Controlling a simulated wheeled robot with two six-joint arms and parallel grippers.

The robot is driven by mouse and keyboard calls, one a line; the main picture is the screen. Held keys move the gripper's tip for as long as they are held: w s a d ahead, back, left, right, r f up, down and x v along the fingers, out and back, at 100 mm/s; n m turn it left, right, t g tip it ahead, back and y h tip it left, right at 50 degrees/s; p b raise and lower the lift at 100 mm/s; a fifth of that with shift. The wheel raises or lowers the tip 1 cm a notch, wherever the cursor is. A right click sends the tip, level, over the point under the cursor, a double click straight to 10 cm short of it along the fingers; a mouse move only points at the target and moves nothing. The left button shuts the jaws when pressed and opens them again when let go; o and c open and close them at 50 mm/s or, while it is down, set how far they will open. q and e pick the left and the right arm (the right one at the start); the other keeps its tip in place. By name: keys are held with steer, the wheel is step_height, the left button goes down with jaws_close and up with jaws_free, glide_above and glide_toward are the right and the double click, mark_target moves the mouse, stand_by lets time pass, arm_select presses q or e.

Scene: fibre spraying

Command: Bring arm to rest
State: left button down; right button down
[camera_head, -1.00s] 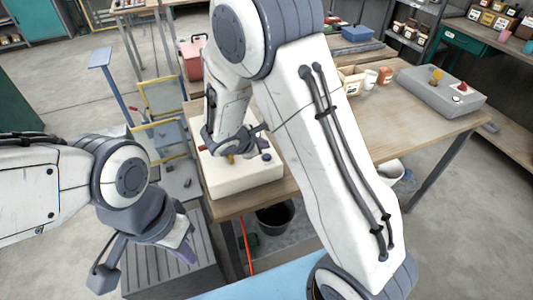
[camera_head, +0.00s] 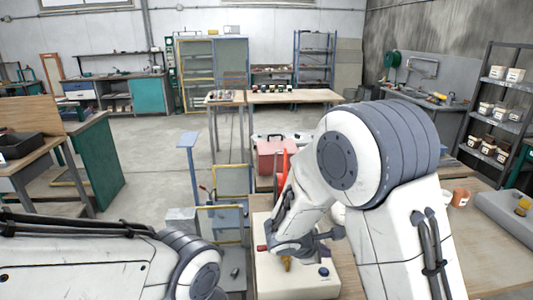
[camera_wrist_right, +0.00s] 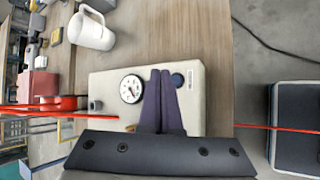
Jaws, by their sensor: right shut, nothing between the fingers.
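My right arm reaches down over a cream box (camera_head: 265,285) on the wooden table. My right gripper (camera_head: 290,247) is just above the box in the head view. In the right wrist view its two dark fingers (camera_wrist_right: 160,75) are together, with nothing seen between them. The box (camera_wrist_right: 105,85) carries a round dial (camera_wrist_right: 132,88) and a blue knob (camera_wrist_right: 177,80), which is partly behind the fingers. Whether the fingertips touch the box, I cannot tell. My left arm lies across the lower left of the head view; its gripper is cut off.
A white mug (camera_wrist_right: 92,30) stands on the table near the box. A red box (camera_head: 270,158) is beyond it. An orange cup (camera_head: 460,197) and a grey tray (camera_head: 505,215) are at the right. Open floor (camera_head: 150,165) lies left of the table.

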steer(key=s+a+r+m+g+y, duration=0.1)
steer(key=s+a, duration=0.3)
steer(key=s, duration=0.5)
steer(key=s+a+r+m+g+y, duration=0.2)
steer(key=s+a+r+m+y, duration=0.2)
steer(key=s, duration=0.5)
steer(key=s+a+r+m+g+y, duration=0.2)
steer(key=s+a, duration=0.4)
steer(key=s, duration=0.3)
steer(key=shift+r+m+y, duration=0.3)
steer(key=shift+m+y, duration=0.3)
steer(key=shift+m, duration=0.1)
steer(key=shift+a, duration=0.1)
